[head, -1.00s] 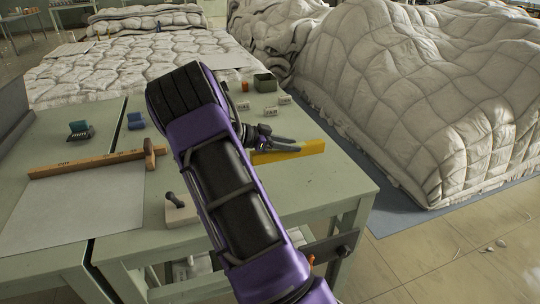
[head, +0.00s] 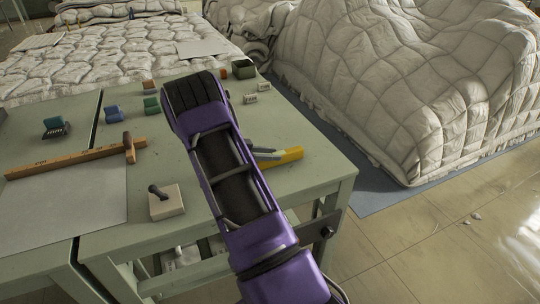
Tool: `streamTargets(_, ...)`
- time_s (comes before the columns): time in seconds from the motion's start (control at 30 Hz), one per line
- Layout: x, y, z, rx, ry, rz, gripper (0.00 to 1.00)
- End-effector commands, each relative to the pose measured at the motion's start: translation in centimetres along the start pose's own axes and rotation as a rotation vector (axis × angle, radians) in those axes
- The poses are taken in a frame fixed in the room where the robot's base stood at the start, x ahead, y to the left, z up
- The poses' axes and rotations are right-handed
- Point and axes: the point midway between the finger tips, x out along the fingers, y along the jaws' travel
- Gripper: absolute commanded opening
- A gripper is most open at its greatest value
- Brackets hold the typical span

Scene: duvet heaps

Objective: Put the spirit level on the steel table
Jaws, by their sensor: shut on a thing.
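The yellow spirit level (head: 288,157) is over the right part of the grey-green table (head: 310,191), with its right end showing past my arm. My gripper (head: 266,154) is shut on it, with the grey fingers at its near left part. My purple arm hides the rest of the gripper and the left end of the level. I cannot tell whether the level touches the tabletop or is held just above it. No surface here is clearly bare steel, so I cannot tell whether this is the steel table.
Small blocks and a dark green box (head: 243,69) stand farther back. A large white duvet heap (head: 410,90) rises at right.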

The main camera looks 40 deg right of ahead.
Motion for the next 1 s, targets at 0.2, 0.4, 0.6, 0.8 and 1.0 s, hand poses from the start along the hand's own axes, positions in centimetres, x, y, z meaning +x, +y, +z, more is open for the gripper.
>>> streamTargets(0.2, 0.12, -0.05, 0.34, 0.002, 0.000, -0.001, 0.00)
streamTargets(0.4, 0.26, -0.05, 0.69, 0.002, 0.001, -0.001, 0.00)
streamTargets(0.6, 0.23, -0.03, 0.61, 0.001, 0.000, -0.001, 0.64)
streamTargets(0.8, 0.22, -0.03, 0.61, 0.001, 0.000, -0.001, 0.67)
streamTargets(1.0, 0.08, -0.03, 0.25, 0.001, -0.001, 0.000, 0.67)
